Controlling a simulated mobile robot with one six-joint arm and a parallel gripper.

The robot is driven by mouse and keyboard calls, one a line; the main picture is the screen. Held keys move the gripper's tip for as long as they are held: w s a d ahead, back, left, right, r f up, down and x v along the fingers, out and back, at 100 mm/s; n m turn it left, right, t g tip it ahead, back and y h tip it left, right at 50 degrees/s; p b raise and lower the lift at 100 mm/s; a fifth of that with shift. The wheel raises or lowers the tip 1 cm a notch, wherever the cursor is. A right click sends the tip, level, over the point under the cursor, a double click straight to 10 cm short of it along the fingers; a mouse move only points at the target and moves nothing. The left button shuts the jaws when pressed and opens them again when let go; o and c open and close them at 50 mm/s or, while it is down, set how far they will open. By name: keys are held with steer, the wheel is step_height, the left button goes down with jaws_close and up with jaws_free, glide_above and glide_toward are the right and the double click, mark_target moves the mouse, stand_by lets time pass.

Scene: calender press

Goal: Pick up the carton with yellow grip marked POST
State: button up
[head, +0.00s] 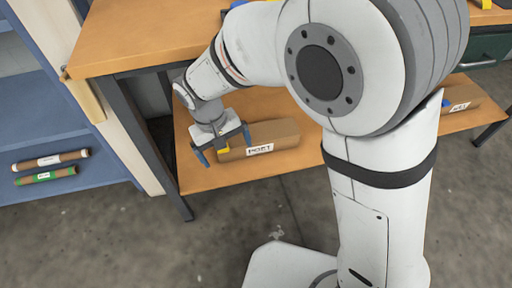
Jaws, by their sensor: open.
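The brown carton (276,138) lies on the lower shelf of the wooden table, with a white label reading POST on its front. A small yellow grip (223,150) shows at its left end. My gripper (222,150) is at this left end, pointing down, with one blue fingertip on each side of the yellow grip. The jaws are open. I cannot tell whether a finger touches the carton. My wrist hides part of the carton's left end.
The tabletop (130,45) overhangs the lower shelf (220,182). A blue rack (50,120) at the left holds two labelled rolls. Another labelled brown carton (460,105) lies on the lower shelf at the right. Dark table legs stand at both sides.

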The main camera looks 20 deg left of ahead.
mark_target(257, 133)
steer(key=w+a+f+n+b, duration=0.1)
steer(key=a+f+n+b, duration=0.2)
steer(key=f, duration=0.5)
steer(key=w+d+f+n, duration=0.1)
steer(key=w+f+n, duration=0.3)
steer(key=w, duration=0.4)
steer(key=w+d+f+n, duration=0.1)
steer(key=w+f+n, duration=0.3)
steer(key=w, duration=0.4)
steer(key=w+d+f+n+y, duration=0.1)
steer(key=w+f+n, duration=0.3)
steer(key=w, duration=0.4)
steer(key=shift+w+f+n, duration=0.25)
steer(key=shift+f+n, duration=0.05)
steer(key=shift+f, duration=0.35)
steer(key=f, duration=0.2)
steer(key=shift+w+d+f+b, duration=0.2)
steer(key=shift+f+b, duration=0.15)
steer(key=shift+b, duration=0.05)
step_height(257, 133, down, 5)
steer(key=b, duration=0.3)
steer(key=shift+w+a+f, duration=0.1)
steer(key=shift+f, duration=0.05)
steer(key=shift+c, duration=0.3)
steer(key=c, duration=0.8)
